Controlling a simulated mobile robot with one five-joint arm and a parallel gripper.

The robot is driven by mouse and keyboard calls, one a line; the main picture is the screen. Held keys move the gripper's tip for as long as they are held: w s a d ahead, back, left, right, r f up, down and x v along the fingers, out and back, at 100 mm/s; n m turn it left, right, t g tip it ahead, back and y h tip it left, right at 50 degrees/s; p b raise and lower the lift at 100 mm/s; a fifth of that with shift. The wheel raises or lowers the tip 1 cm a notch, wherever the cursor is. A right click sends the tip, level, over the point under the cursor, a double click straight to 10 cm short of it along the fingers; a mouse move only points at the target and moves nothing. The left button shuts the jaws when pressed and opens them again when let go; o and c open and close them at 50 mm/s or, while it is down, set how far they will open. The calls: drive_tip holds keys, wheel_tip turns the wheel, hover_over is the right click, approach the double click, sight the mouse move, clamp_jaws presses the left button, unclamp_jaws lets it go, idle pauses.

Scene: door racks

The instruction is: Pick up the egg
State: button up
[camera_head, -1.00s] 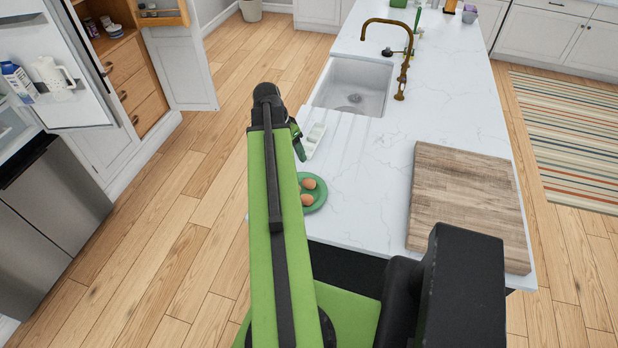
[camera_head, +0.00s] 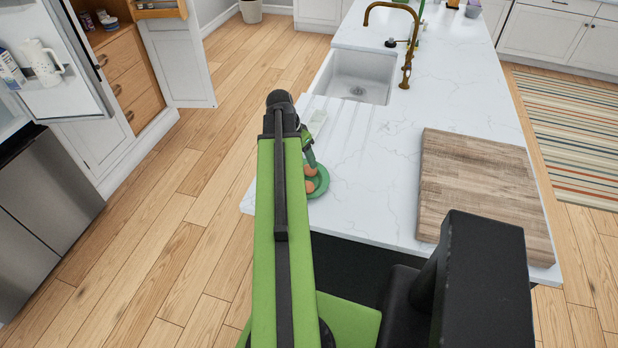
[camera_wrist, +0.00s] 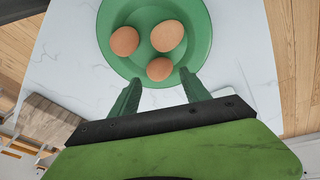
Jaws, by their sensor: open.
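Three brown eggs lie on a green plate (camera_wrist: 196,67) in the wrist view. One egg (camera_wrist: 125,41) is at the left, a second egg (camera_wrist: 166,36) is at the upper middle, and a third egg (camera_wrist: 159,69) is nearest my gripper (camera_wrist: 159,82). The gripper is open and empty; its green fingers reach over the plate's near edge, either side of the nearest egg. In the head view the gripper (camera_head: 311,160) is over the plate (camera_head: 321,184) on the counter, and my arm partly hides the eggs (camera_head: 309,186).
The plate rests near the left edge of the white counter (camera_head: 375,180). A wooden cutting board (camera_head: 480,190) lies to the right. A sink (camera_head: 356,78) with a brass faucet (camera_head: 405,70) is farther back. A small white item (camera_head: 318,122) sits behind the plate.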

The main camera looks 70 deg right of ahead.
sight(308, 167)
drive_tip(key=b+x, duration=0.4)
drive_tip(key=x, duration=0.1)
drive_tip(key=shift+f+b, duration=0.15)
drive_tip(key=shift+b, duration=0.25)
drive_tip(key=shift+s, duration=0.1)
drive_tip(key=shift+c, duration=0.2)
drive_tip(key=c, duration=0.5)
